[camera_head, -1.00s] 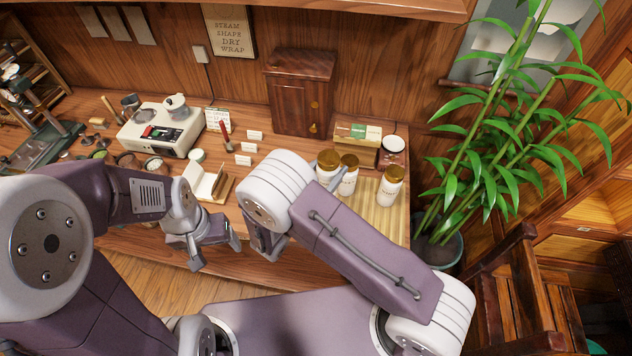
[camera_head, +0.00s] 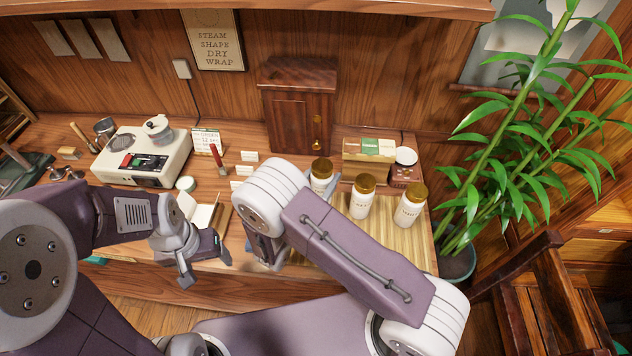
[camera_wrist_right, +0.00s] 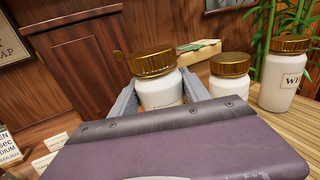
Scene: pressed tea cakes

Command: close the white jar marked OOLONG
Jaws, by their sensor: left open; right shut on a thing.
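Three white jars with gold lids are at the right of the counter. The left jar (camera_head: 321,179) is in my right gripper (camera_wrist_right: 160,97), whose grey fingers are on both sides of its body below the gold lid (camera_wrist_right: 153,61). That lid is on the jar's top. The jar's label and base are hidden. The middle jar (camera_head: 361,203) has a label too small to read. The right jar (camera_head: 409,212) has a label beginning "WH" in the right wrist view. I cannot read OOLONG on any jar. My left gripper (camera_head: 205,262) is open and empty by the counter's front edge.
A slatted bamboo mat (camera_head: 420,252) lies under the jars. Behind stand a dark wooden cabinet (camera_head: 290,112) and a box of packets (camera_head: 367,160). A white machine (camera_head: 140,155) is at the left. A tall plant (camera_head: 530,130) stands right of the counter.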

